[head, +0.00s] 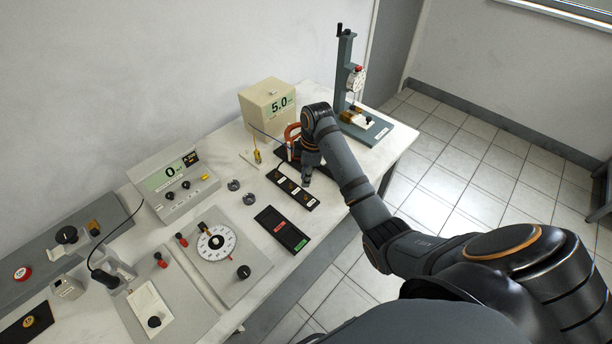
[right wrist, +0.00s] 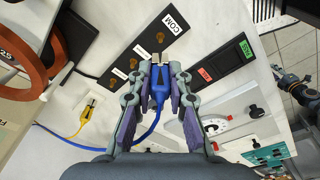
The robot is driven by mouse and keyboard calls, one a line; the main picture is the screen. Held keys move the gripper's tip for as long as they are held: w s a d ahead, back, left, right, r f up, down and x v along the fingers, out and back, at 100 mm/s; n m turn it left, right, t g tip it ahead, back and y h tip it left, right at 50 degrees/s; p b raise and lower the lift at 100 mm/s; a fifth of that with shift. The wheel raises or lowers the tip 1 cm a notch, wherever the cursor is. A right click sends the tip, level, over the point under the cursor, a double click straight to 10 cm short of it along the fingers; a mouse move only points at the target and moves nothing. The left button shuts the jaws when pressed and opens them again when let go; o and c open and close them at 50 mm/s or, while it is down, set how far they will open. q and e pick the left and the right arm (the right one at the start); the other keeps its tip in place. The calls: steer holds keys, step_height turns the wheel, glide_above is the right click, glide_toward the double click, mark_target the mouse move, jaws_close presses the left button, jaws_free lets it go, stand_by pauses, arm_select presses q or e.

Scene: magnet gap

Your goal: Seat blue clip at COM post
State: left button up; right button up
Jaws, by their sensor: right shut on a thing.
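My right gripper (right wrist: 158,72) is shut on the blue clip (right wrist: 158,92), its fingers on both sides of it. A blue lead trails from the clip's back end. The clip's front points at the black post strip (right wrist: 135,52), at its edge in the picture; I cannot tell its height. The COM post (right wrist: 160,38) stands by the white COM label, beyond the clip's tip, with a gap in the picture. In the head view my right gripper (head: 308,174) is over the strip (head: 291,187), hiding the clip. What looks like my left gripper (right wrist: 285,76) shows small; its jaws are unclear.
A yellow clip (right wrist: 86,112) with its lead lies beside the strip. An orange coil (right wrist: 22,60) stands at the left of the wrist view. A black tray (head: 282,228) with red and green labels lies beside the strip. A dial panel (head: 217,242) is further left.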

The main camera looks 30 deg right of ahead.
steer(key=shift+r, duration=0.1)
steer(key=shift+r+p, duration=0.1)
steer(key=shift+p, duration=0.4)
steer(key=shift+f+b, duration=0.35)
steer(key=shift+f, duration=1.9)
steer(key=shift+p, duration=0.55)
steer(key=shift+p, duration=0.5)
steer(key=shift+f, duration=0.2)
